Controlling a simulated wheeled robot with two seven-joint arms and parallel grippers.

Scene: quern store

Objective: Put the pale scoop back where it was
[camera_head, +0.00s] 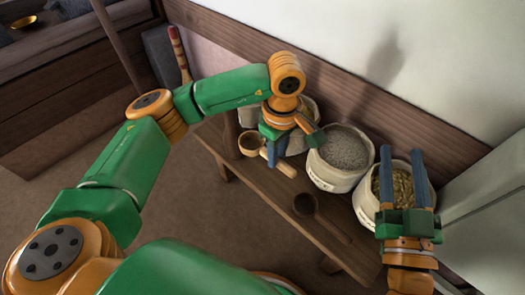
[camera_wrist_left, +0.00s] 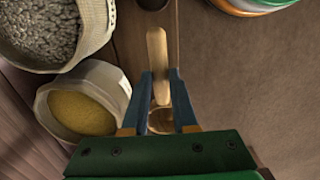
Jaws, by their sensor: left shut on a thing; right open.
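The pale scoop (camera_head: 250,142) is in my left gripper (camera_head: 273,157), at the left part of the wooden bench. In the left wrist view, the fingers (camera_wrist_left: 161,98) are shut on the scoop; its pale handle (camera_wrist_left: 157,50) points away and its round bowl (camera_wrist_left: 160,122) sits close to the gripper. I cannot tell whether the scoop touches the bench. A dark scoop (camera_head: 306,204) lies on the bench to the right, its handle toward the lower right. My right gripper (camera_head: 402,175) is open and empty, in front of the rightmost sack.
A sack of grey grain (camera_head: 345,150) and a sack of golden grain (camera_head: 400,186) stand along the wall side of the bench (camera_head: 240,152). A sack of yellow meal (camera_wrist_left: 82,112) is left of my left gripper in the wrist view. A striped stick (camera_head: 180,55) stands beyond the bench's left end.

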